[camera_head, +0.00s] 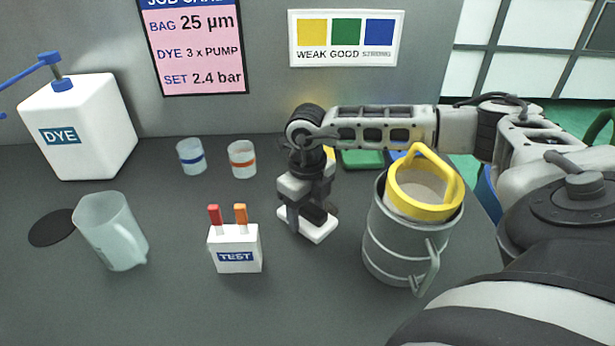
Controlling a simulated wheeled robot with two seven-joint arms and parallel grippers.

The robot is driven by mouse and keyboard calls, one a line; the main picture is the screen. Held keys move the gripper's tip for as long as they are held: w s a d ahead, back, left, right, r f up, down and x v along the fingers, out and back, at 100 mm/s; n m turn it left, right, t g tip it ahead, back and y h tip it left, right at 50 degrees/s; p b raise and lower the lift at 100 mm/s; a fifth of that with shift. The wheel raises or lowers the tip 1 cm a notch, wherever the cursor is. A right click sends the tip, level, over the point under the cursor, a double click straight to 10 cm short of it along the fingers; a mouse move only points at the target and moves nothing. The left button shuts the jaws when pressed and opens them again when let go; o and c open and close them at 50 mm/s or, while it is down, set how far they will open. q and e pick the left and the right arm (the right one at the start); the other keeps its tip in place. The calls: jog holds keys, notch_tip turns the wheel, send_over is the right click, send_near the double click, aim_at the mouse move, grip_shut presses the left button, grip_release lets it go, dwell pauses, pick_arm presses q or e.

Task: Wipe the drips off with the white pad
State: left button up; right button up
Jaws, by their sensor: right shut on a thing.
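My right gripper (307,217) comes in from the right and points down at the middle of the table. It is shut on the white pad (319,231), which is at or just above the grey tabletop; I cannot tell whether it touches. The gripper covers part of the pad. I cannot make out any drips on the table; the gripper and pad hide the surface under them. My left gripper is not in view.
A white TEST box (237,258) with red and orange sticks stands close left of the pad. A grey canister (392,250) with a yellow-rimmed bag ring (423,211) stands close right. A clear jug (112,232), dark disc (51,228) and DYE bottle (82,125) are left.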

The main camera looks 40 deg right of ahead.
aim_at(321, 209)
jog(key=shift+w+d+f+b, duration=0.2)
jog(key=shift+w+d+b, duration=0.35)
jog(key=shift+w+d, duration=0.55)
jog(key=shift+w+d+b, duration=0.4)
jog(key=shift+w+d, duration=0.5)
jog(key=shift+w, duration=0.25)
jog(key=shift+s+d+r, duration=0.2)
jog(key=shift+s+d, duration=0.65)
jog(key=shift+d, duration=0.15)
jog(key=shift+s+a+p, duration=0.65)
jog(key=shift+s+a, duration=0.35)
jog(key=shift+s, duration=0.15)
jog(key=shift+s+a, duration=0.45)
jog(key=shift+s, duration=0.05)
jog(key=shift+s+a+f, duration=0.1)
jog(key=shift+s+a, duration=0.9)
jog(key=shift+s, duration=0.15)
jog(key=shift+w+d, duration=0.1)
